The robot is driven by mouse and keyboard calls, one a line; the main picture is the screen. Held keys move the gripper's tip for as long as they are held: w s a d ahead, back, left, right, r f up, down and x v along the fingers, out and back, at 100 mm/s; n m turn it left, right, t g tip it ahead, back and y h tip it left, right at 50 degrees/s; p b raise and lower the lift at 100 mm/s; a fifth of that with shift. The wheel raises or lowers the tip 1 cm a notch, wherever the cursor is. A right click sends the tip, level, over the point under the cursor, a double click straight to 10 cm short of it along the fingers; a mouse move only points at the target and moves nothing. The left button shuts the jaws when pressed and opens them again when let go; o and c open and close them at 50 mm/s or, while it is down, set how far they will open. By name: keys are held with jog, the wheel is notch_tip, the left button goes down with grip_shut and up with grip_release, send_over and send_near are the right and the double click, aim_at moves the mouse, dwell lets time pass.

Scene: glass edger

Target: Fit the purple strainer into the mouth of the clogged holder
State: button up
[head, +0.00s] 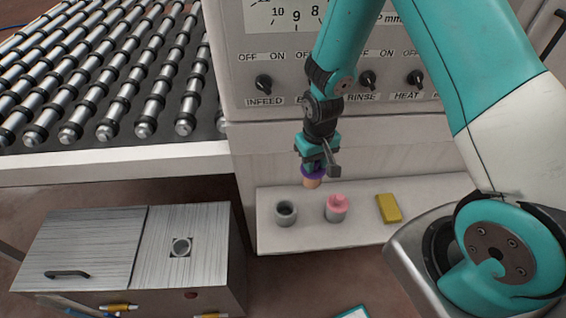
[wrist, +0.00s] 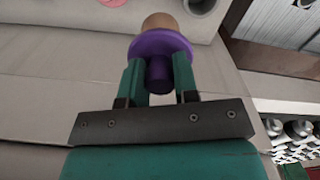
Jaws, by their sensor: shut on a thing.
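My gripper (head: 318,160) is shut on the purple strainer (head: 313,172), which has a purple flange and a tan end pointing down, above the shelf. In the wrist view the strainer (wrist: 160,48) sits with its purple stem between the two fingers of my gripper (wrist: 160,85), tan end pointing away. A grey round cup with a dark open mouth (head: 286,213) stands on the shelf below and left of the gripper.
The pale shelf (head: 300,240) also holds a grey cup with a pink piece in its top (head: 336,208) and a yellow block (head: 389,208). The control panel with knobs (head: 315,85) stands behind. A roller conveyor (head: 110,70) is at the left, above the metal tank (head: 90,240).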

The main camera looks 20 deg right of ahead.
jog(key=a+f+b, duration=0.2)
jog(key=a+b, duration=0.1)
jog(key=a, duration=0.4)
jog(key=shift+w+a+f+n+b, duration=0.3)
jog(key=shift+w+b, duration=0.05)
jog(key=shift+b, duration=0.05)
jog(key=shift+s, duration=0.1)
notch_tip(320, 180, down, 6)
jog(key=b, duration=0.4)
jog(key=shift+f+b, duration=2.35)
jog(key=shift+f, duration=1)
dwell(0.8)
jog(key=o, duration=1.1)
jog(key=shift+r, duration=0.1)
jog(key=shift+c, duration=0.2)
